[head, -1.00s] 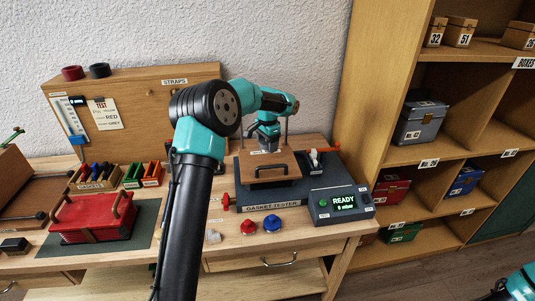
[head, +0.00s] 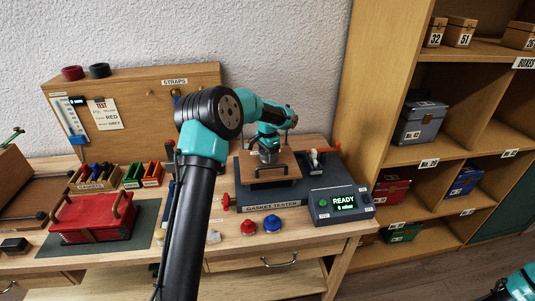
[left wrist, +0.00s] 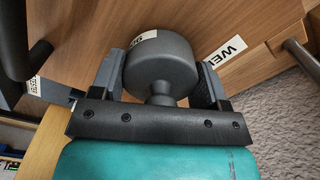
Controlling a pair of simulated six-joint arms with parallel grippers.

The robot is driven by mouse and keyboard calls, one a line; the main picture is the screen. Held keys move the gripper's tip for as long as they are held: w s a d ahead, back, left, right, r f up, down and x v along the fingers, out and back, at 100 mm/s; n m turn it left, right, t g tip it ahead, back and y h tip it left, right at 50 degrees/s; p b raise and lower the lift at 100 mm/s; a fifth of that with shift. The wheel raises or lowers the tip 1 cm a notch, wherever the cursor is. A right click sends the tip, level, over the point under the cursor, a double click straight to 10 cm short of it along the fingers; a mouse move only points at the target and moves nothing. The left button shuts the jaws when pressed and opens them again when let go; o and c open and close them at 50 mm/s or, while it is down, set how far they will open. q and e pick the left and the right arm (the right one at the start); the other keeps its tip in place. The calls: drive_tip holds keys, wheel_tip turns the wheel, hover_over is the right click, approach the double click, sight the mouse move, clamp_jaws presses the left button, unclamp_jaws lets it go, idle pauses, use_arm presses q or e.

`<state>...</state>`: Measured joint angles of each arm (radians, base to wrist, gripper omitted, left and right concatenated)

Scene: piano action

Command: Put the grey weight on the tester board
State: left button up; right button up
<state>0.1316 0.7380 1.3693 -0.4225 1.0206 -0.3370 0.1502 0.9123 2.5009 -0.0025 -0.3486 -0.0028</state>
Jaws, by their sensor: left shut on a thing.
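The grey weight (left wrist: 160,68) is a round, dark grey cylinder with a narrow neck and a pale label, seen close up in the left wrist view. My left gripper (left wrist: 158,85) is shut on it, with a finger on each side. In the head view my left gripper (head: 268,153) is over the wooden tester board (head: 285,180), which has a dark handle at its front. The gripper hides part of the board. I cannot tell whether the weight touches the board. My right gripper is not in view.
The gasket tester (head: 270,202) has dark upright posts around the board and a control box reading READY (head: 342,204). Red (head: 248,227) and blue (head: 272,223) knobbed pieces stand in front. A red case (head: 92,217) lies left, and a shelf (head: 440,150) stands right.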

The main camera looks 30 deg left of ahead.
use_arm(q)
drive_tip(key=o, duration=1.5)
drive_tip(key=shift+f, duration=0.1)
drive_tip(key=shift+o, duration=0.2)
wheel_tip(320, 180, up, 12)
drive_tip(key=shift+d+r, duration=0.1)
drive_tip(key=shift+r, duration=0.05)
